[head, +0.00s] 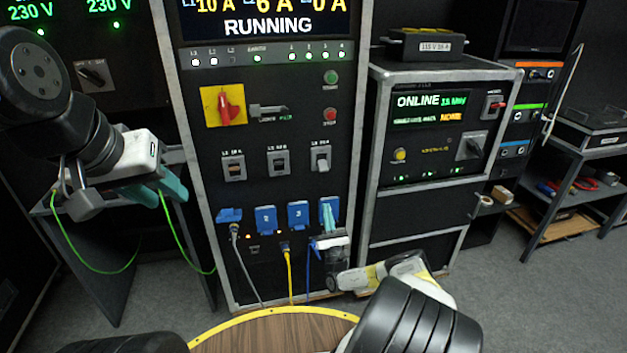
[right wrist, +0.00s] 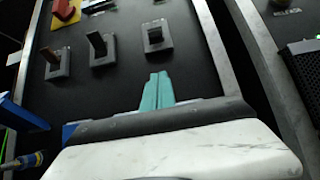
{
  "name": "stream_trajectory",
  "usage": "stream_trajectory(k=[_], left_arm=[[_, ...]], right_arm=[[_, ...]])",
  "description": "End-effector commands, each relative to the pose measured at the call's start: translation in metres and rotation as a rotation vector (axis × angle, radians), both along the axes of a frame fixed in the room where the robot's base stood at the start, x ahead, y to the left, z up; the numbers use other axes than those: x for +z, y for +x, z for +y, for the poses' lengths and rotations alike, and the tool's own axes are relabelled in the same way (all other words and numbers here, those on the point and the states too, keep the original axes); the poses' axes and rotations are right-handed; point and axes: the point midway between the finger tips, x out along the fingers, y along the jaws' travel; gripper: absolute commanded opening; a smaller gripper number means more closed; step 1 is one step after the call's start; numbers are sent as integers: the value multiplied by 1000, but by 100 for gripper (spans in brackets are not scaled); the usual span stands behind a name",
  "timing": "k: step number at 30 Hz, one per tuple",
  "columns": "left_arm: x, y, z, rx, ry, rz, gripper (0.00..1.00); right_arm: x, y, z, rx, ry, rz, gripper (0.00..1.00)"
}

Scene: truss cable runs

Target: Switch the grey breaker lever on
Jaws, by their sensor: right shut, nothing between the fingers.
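The grey breaker lever (head: 321,158) is on the rightmost of three breakers in a row on the black panel. It looks light grey and seems to point down. In the right wrist view this breaker (right wrist: 157,37) is just beyond my fingertips. My right gripper (head: 328,203) has its teal fingers shut together and empty, below that breaker and in front of the rightmost blue socket. Its fingers show in the right wrist view (right wrist: 158,78), pointing up the panel, apart from the breaker. My left gripper (head: 165,188) is far left of the panel, its teal fingers apparently apart.
Two darker breakers (head: 278,162) (head: 233,168) sit to the left. Above are a red rotary switch (head: 229,106) on yellow and green and red buttons. Blue sockets (head: 265,219) with hanging cables are below. A green cable (head: 110,270) hangs near my left gripper.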

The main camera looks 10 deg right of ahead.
Motion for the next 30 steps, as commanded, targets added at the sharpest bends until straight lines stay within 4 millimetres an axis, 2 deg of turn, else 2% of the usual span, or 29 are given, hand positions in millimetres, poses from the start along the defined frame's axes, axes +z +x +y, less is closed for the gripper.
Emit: stream_trajectory(k=[5, 16, 24, 30], left_arm=[[0, 0, 0, 0, 0, 0, 36], [0, 0, 0, 0, 0, 0, 36], [0, 0, 0, 0, 0, 0, 36], [0, 0, 0, 0, 0, 0, 36]], right_arm=[[17, 17, 1, 1, -1, -2, 0], [73, 72, 3, 2, -1, -3, 0], [96, 54, 2, 2, 1, 0, 0], [103, 50, 2, 1, -1, -1, 0]])
